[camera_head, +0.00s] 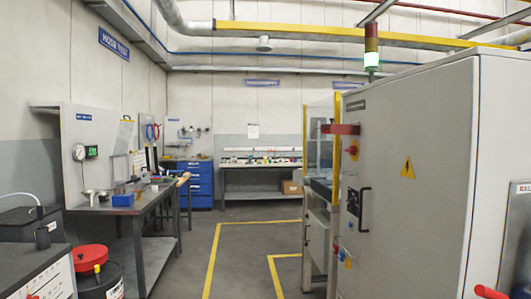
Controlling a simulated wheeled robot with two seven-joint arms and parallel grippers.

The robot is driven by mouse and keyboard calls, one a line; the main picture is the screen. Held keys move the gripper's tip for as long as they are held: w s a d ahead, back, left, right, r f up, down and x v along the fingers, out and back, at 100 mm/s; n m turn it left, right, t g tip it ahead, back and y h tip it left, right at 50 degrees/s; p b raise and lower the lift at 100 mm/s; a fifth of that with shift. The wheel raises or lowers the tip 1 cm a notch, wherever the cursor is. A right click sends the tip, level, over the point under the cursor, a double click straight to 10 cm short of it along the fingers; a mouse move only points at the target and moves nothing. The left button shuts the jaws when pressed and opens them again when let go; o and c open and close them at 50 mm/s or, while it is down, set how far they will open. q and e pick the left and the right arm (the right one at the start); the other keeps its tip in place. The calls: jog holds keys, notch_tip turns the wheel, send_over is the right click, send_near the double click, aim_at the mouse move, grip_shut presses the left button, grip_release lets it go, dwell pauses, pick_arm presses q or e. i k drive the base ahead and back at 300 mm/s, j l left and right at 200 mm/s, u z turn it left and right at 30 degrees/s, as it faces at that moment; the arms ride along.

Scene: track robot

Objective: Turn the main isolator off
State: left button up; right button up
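A large grey electrical cabinet (415,200) stands on the right. A red knob (352,149) on a yellow backing shows near the upper left edge of its front face, seen at a steep angle; it looks like the main isolator. Its exact turn position is too small to tell. A black door handle (364,209) sits below it, and a yellow warning triangle (408,168) is on the side panel. Neither of my grippers is in view.
Workbenches (140,210) stand on the left, with a black bin with a red lid (92,258) in front. Yellow floor lines (213,255) mark a clear aisle in the middle. A red part (490,292) shows at bottom right.

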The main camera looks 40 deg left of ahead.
aim_at(353, 150)
jog(key=u, duration=0.7)
